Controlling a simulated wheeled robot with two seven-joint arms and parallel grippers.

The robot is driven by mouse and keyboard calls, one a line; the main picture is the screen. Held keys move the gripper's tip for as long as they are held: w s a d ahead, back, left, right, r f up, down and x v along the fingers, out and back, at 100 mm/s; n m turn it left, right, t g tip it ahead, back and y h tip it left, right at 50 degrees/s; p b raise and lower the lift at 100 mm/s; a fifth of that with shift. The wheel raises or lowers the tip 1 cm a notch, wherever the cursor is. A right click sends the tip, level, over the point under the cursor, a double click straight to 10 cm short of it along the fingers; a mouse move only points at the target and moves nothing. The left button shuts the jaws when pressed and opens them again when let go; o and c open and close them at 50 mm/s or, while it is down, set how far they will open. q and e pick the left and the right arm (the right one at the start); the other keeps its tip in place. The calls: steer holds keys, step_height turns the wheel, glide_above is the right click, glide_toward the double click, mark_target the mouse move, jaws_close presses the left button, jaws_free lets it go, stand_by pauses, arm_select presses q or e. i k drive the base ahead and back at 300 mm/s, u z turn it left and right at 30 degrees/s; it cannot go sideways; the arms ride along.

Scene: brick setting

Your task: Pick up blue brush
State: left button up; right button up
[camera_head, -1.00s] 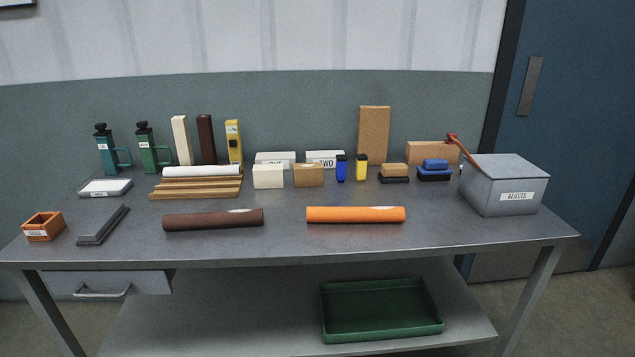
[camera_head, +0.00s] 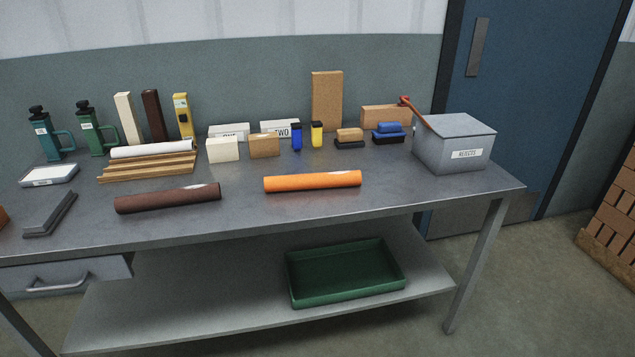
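The blue brush (camera_head: 388,132) lies on the table toward the back right. It has a blue grip on top and a dark base. It sits just left of the grey rejects box and in front of a brown brick-like block. A similar brush with a tan top (camera_head: 349,137) stands to its left. Neither of my grippers shows in the head view.
The grey table (camera_head: 250,213) holds an orange roll (camera_head: 312,181) and a dark brown roll (camera_head: 167,198) near its front. The rejects box (camera_head: 455,145) stands at the right end with a red-tipped handle (camera_head: 411,108) at its left. A green tray (camera_head: 345,274) is on the lower shelf. A brick stack (camera_head: 613,215) stands at far right.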

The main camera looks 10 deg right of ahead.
mark_target(387, 132)
steer(key=k, duration=0.45)
steer(key=z, duration=0.7)
steer(key=i, duration=1.55)
steer(key=u, duration=3.2)
steer(key=k, duration=2.15)
steer(key=z, duration=0.1)
